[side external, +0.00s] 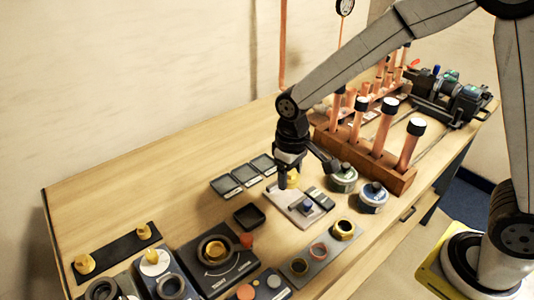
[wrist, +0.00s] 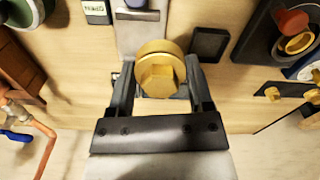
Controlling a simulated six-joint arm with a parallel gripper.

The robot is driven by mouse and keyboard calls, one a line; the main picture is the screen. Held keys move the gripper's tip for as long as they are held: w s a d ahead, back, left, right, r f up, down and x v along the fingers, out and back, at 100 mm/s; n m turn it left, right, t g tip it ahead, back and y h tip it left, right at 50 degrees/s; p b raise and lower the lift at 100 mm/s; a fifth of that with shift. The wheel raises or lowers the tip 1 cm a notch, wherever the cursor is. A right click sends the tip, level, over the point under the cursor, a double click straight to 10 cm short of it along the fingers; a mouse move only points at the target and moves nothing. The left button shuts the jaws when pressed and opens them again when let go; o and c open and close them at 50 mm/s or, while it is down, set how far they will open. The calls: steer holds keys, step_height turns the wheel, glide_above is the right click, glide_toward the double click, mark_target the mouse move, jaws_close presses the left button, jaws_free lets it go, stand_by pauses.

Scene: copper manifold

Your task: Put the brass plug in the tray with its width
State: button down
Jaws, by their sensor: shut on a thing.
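The brass plug (wrist: 160,72), with a hexagonal head and round flange, sits between the two dark fingers of my gripper (wrist: 160,88) in the wrist view. My gripper is shut on it. In the side view my gripper (side external: 287,181) points down over a pale measuring plate (side external: 283,203), and the plug (side external: 294,179) shows as a yellow patch, partly hidden. Three shallow dark trays with pale labels, the left (side external: 225,186), middle (side external: 245,175) and right (side external: 263,163), stand in a row behind and left of the plate. Their labels are too small to read.
A separate dark dish (side external: 249,216) lies left of the plate. Two round tins (side external: 373,196) and a wooden rack of copper pipes (side external: 365,155) stand to the right. Fixtures with rings and brass fittings (side external: 215,256) fill the front. The back-left table is clear.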

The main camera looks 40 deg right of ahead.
steer(key=s+a+r+n, duration=0.2)
steer(key=s+a, duration=0.1)
steer(key=a, duration=0.5)
steer(key=shift+a+r, duration=0.25)
steer(key=shift+r, duration=0.1)
glide_above(220, 217)
steer(key=s, duration=0.1)
steer(key=f, duration=0.8)
steer(key=shift+s+d, duration=0.2)
steer(key=shift+d, duration=0.1)
steer(key=shift+w+a+f, duration=0.2)
steer(key=shift+w+f, duration=0.3)
steer(key=shift+f, duration=0.15)
steer(key=shift+f, duration=0.1)
steer(key=shift+w+a+f, duration=0.1)
steer(key=shift+w+f, duration=0.2)
steer(key=shift+f, duration=1.45)
steer(key=shift+f, duration=0.1)
